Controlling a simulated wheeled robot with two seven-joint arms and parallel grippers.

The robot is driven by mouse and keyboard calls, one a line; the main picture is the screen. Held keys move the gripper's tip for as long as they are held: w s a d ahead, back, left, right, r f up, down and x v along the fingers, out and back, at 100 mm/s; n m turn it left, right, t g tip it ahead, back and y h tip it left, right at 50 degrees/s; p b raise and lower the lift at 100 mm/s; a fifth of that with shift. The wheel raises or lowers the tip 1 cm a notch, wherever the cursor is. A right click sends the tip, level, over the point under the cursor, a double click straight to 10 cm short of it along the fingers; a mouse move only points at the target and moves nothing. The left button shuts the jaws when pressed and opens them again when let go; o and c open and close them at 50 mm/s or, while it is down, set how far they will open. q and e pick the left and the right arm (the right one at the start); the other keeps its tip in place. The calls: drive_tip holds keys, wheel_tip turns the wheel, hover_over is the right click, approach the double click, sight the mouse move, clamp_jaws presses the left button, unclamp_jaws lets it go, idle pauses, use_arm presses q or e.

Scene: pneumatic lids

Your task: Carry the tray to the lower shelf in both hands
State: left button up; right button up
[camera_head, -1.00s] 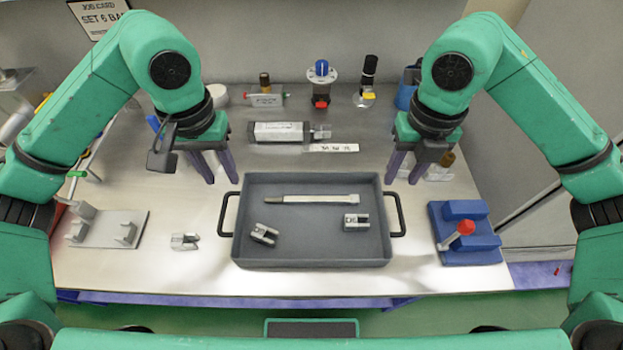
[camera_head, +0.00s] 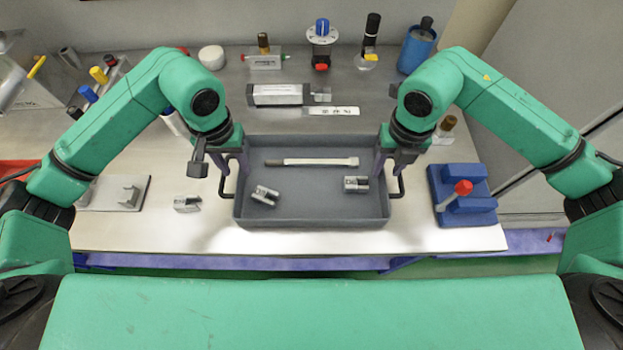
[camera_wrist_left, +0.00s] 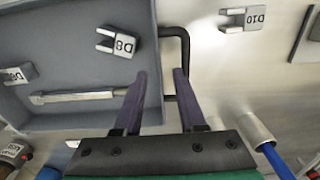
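The grey tray (camera_head: 310,215) lies on the steel bench with a black handle on each side. It holds a long rod (camera_head: 310,162) and two metal clevis blocks (camera_head: 264,196) (camera_head: 356,184). My left gripper (camera_head: 232,174) is open at the tray's left handle; in the left wrist view its fingers (camera_wrist_left: 162,80) straddle part of the tray's side wall and the black handle (camera_wrist_left: 185,50), with no grip visible. My right gripper (camera_head: 389,164) is at the right handle (camera_head: 399,184), fingers apart, partly over the tray wall. I cannot make out a lower shelf.
A loose clevis block (camera_head: 187,203) lies left of the tray, near a grey fixture (camera_head: 128,194). A blue block with a red knob (camera_head: 463,207) stands at right. A cylinder (camera_head: 278,94) and several fittings stand behind. The bench in front of the tray is clear.

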sight(239, 173)
use_arm(q)
wheel_tip(239, 173, down, 4)
drive_tip(key=shift+w+r, duration=0.15)
drive_tip(key=shift+r, duration=0.05)
use_arm(e)
wheel_tip(239, 173, down, 4)
drive_tip(key=shift+w+r, duration=0.15)
drive_tip(key=shift+r, duration=0.05)
use_arm(q)
drive_tip(key=shift+r, duration=0.1)
clamp_jaws()
use_arm(e)
clamp_jaws()
drive_tip(key=shift+r, duration=0.1)
idle(0.5)
